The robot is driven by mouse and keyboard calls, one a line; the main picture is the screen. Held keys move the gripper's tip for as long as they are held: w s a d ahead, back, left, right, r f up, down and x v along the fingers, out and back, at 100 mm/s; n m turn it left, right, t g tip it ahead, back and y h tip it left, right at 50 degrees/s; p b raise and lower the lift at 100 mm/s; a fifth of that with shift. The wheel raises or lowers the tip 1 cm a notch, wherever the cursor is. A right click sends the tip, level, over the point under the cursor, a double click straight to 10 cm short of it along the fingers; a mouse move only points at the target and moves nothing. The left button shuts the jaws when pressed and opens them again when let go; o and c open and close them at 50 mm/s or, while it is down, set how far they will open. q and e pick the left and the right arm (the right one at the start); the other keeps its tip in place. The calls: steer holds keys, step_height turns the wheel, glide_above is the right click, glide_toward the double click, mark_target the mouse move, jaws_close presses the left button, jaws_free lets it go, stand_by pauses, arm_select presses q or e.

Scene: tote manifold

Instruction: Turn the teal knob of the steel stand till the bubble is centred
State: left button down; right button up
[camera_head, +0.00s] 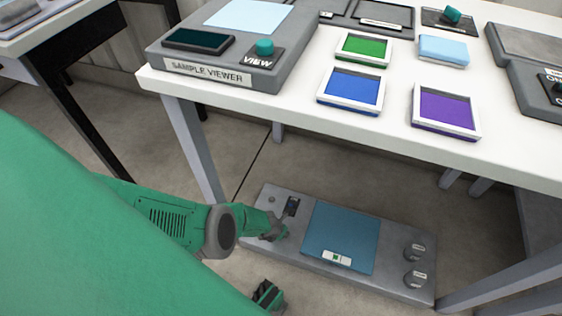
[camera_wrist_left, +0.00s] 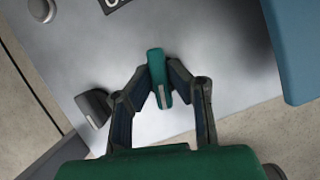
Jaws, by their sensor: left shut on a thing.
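The steel stand (camera_head: 394,278) is a grey slab on the floor, with a blue plate (camera_head: 342,232) on top. A small white-framed level with a green middle (camera_head: 335,258) sits on the plate's near edge; the bubble is too small to place. My left gripper (camera_head: 281,232) is at the stand's left end. In the left wrist view its fingers (camera_wrist_left: 161,90) are shut on the teal knob (camera_wrist_left: 157,66), which has a pale stripe. The knob is hidden by the gripper in the head view. A green and black part, seemingly my right gripper (camera_head: 268,295), shows low in the head view.
Table legs (camera_head: 193,143) rise beside the stand. Open floor lies left of the stand.

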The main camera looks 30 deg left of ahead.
stand_by(0.3)
arm_select(q)
steer(key=c, duration=1.5)
jaws_free()
steer(key=shift+c, duration=0.2)
